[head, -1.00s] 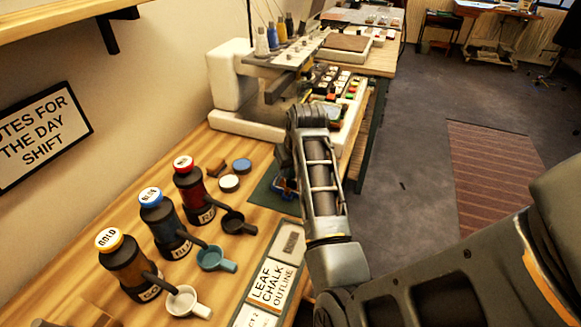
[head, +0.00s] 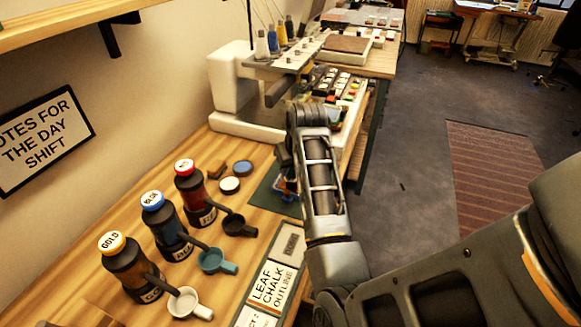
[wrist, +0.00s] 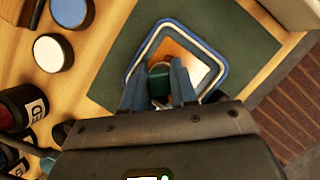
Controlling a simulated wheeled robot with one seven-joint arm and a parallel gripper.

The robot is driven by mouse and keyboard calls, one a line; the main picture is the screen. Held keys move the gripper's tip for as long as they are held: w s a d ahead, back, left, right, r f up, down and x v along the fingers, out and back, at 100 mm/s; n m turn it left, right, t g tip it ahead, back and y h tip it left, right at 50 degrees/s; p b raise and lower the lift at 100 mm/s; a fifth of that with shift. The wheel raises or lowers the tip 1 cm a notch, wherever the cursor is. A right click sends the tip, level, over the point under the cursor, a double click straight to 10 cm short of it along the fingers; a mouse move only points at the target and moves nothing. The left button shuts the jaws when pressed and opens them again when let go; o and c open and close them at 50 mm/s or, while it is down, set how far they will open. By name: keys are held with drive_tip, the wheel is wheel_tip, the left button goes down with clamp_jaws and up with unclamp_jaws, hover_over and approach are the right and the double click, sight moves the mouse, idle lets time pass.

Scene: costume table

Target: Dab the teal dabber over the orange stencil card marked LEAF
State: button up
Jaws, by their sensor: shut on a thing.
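In the wrist view, my gripper (wrist: 160,88) is shut on the teal dabber (wrist: 158,74), which shows between the two fingers. The dabber is over a blue-rimmed square frame (wrist: 184,24) on a dark green mat (wrist: 120,62). Inside the frame is an orange surface (wrist: 167,48), apparently the stencil card, with a bright white patch at its right. No LEAF marking is readable on it, and the fingers cover its lower part. I cannot tell whether the dabber touches the card. In the head view, my arm hides most of the gripper and card.
In the head view, gold (head: 127,266), blue (head: 165,228) and red (head: 194,192) bottles stand left, with cups beside them. A "LEAF CHALK OUTLINE" label (head: 271,285) lies in front. Blue (head: 243,167) and white (head: 229,185) discs lie near the mat. A sewing machine (head: 232,90) stands behind.

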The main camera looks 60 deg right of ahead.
drive_tip(key=shift+r+p, duration=1.9)
drive_tip(key=shift+r, duration=1.05)
drive_tip(key=shift+f, duration=0.1)
drive_tip(key=shift+s+d+f+b, duration=0.1)
drive_tip(key=shift+s+f+b, duration=0.15)
drive_tip(key=shift+f+b, duration=0.65)
drive_tip(key=shift+s+a+f+b, duration=0.1)
drive_tip(key=shift+s+f+b, duration=0.15)
drive_tip(key=shift+f+b, duration=0.65)
drive_tip(key=shift+s+d+f+b, duration=0.1)
drive_tip(key=shift+s+f+b, duration=0.15)
drive_tip(key=shift+f+b, duration=0.6)
drive_tip(key=shift+f+p, duration=0.25)
drive_tip(key=shift+p, duration=0.05)
drive_tip(key=shift+f+b, duration=0.45)
drive_tip(key=shift+f, duration=0.15)
drive_tip(key=shift+r+p, duration=2.7)
drive_tip(key=shift+r, duration=0.9)
